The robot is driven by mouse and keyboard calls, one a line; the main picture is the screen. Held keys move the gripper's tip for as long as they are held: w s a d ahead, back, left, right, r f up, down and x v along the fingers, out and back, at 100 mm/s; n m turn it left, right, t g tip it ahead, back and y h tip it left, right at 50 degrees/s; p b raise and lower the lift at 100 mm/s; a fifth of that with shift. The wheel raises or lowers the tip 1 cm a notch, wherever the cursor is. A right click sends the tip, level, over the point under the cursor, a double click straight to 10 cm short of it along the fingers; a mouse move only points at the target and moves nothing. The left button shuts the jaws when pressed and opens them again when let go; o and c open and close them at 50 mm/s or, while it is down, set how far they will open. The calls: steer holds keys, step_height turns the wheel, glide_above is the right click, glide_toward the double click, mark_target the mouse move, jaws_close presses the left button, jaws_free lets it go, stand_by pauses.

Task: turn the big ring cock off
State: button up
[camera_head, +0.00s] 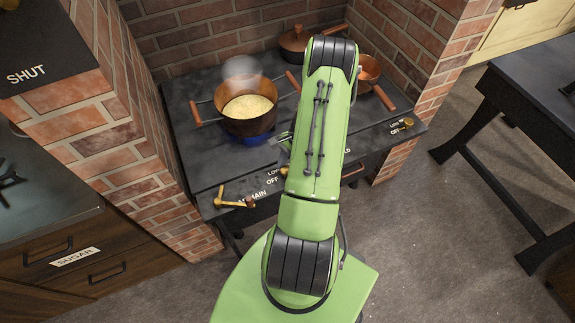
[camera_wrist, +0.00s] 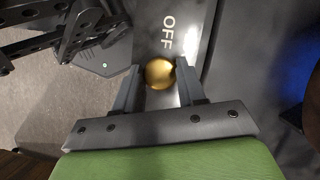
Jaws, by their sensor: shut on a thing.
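My gripper (camera_wrist: 158,68) is shut on a round brass knob (camera_wrist: 160,75), which sits between its two fingers beside a white OFF label on the dark stove front. In the head view a bit of brass cock (camera_head: 284,172) shows beside the LOW and OFF labels; my arm hides the rest of it, and most of my gripper. I take it to be the big ring cock, but its own name label is not readable. A blue flame (camera_head: 258,138) shows under the steaming pot (camera_head: 249,119).
A brass lever (camera_head: 235,203) marked MAIN is at the stove's left front, and another brass cock (camera_head: 403,124) at its right. Two copper pans, one lidded (camera_head: 300,45), stand at the back. Brick walls close in the stove's left and back. A dark table (camera_head: 530,90) stands right.

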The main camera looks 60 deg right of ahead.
steer(key=shift+n, duration=0.3)
steer(key=n+g, duration=0.1)
steer(key=n, duration=0.1)
steer(key=n+g+b, duration=0.1)
steer(key=n, duration=0.1)
steer(key=shift+w+n, duration=0.2)
steer(key=shift+n, duration=0.1)
steer(key=n, duration=0.2)
steer(key=n+g+b, duration=0.1)
steer(key=n, duration=0.1)
steer(key=shift+n+g+h, duration=0.3)
steer(key=shift+h, duration=0.1)
steer(key=o, duration=1)
steer(key=p+v, duration=0.2)
steer(key=v, duration=1.3)
steer(key=shift+w+r+p, duration=0.25)
steer(key=shift+r+p, duration=0.1)
